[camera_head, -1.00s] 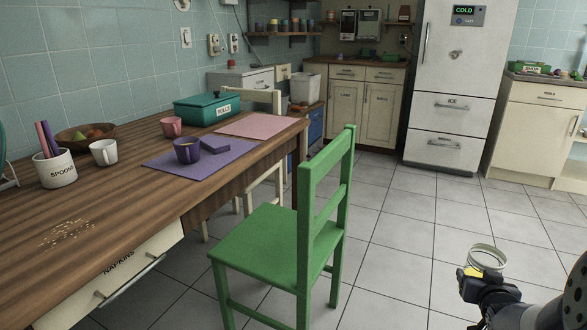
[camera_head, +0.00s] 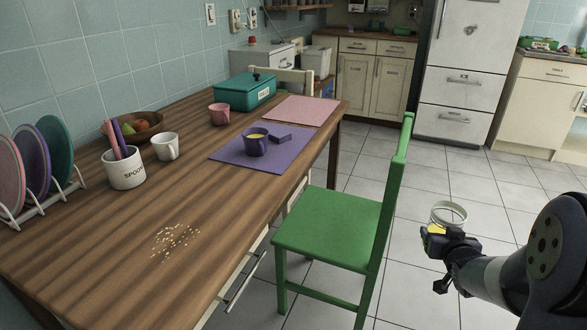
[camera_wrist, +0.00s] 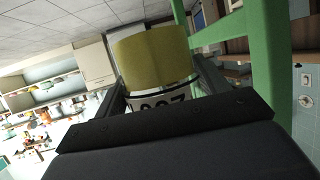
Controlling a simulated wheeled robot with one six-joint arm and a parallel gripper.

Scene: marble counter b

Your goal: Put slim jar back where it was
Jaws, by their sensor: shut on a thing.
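The slim jar (camera_head: 449,212) is in my gripper (camera_head: 437,232), at the lower right of the head view. Its pale round rim faces up, and yellow shows low on it. In the wrist view a yellow jar body (camera_wrist: 155,55) stands between the two dark fingers, with part of a dark-lettered label below it. My gripper is shut on the jar and holds it in the air, to the right of the green chair. The lower part of the jar is mostly hidden by the gripper.
A wooden table (camera_head: 100,235) on the left bears a spoons pot (camera_head: 125,175), mugs, mats, a teal box (camera_head: 240,90), a plate rack and scattered crumbs. The green chair (camera_head: 335,235) stands between table and jar. A fridge (camera_head: 465,70) and cabinets line the back. Tiled floor is clear.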

